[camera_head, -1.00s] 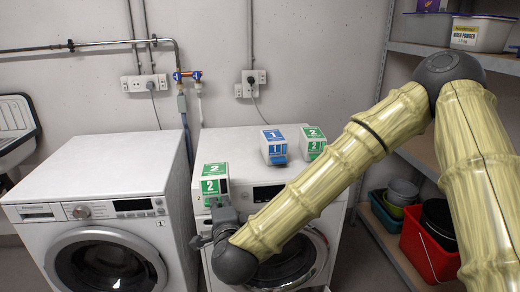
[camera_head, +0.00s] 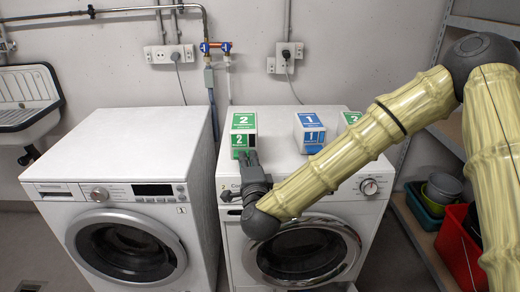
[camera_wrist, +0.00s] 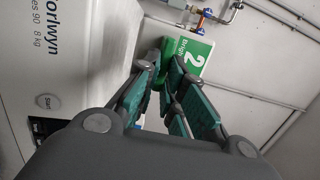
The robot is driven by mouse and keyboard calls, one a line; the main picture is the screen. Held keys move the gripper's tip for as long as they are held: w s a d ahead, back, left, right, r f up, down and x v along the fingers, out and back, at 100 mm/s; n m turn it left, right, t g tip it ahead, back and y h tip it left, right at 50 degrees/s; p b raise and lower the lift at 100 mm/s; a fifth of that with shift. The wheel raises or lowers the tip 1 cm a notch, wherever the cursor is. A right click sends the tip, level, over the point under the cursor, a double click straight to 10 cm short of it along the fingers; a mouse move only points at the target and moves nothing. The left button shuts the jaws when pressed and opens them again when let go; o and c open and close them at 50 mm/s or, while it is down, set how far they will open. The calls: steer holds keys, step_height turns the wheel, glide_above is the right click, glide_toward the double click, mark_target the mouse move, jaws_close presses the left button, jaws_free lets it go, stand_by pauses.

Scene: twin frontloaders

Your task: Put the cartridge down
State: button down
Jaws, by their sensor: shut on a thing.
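A white cartridge with a green label and a 2 (camera_head: 243,122) is upright at the left part of the right washer's top (camera_head: 276,160). I cannot tell whether its base touches the top. My gripper (camera_head: 248,158) is shut on its front, low down, reaching in from the front edge. In the wrist view the green label (camera_wrist: 196,53) shows just beyond the fingertips of my gripper (camera_wrist: 168,78); the gripped part is mostly hidden by the fingers.
A blue-labelled cartridge 1 (camera_head: 309,128) stands to the right on the same washer. Another green-labelled cartridge (camera_head: 350,118) is partly hidden behind my arm. The left washer's top (camera_head: 145,145) is clear. Pipes and sockets (camera_head: 170,54) are on the wall behind.

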steer(key=w, duration=0.3)
steer(key=w+d, duration=0.1)
steer(key=w, duration=0.2)
steer(key=w+f, duration=0.1)
steer(key=w, duration=0.3)
steer(key=shift+d+p, duration=0.25)
steer(key=shift+p, duration=0.1)
step_height(320, 180, down, 4)
steer(key=shift+w+r, duration=0.1)
steer(key=shift+r, duration=0.15)
steer(key=c, duration=1.8)
jaws_free()
steer(key=shift+f, duration=0.1)
steer(key=s, duration=0.4)
steer(key=s+d, duration=0.1)
steer(key=s, duration=0.7)
steer(key=shift+d+b, duration=0.25)
steer(key=shift+b, duration=0.1)
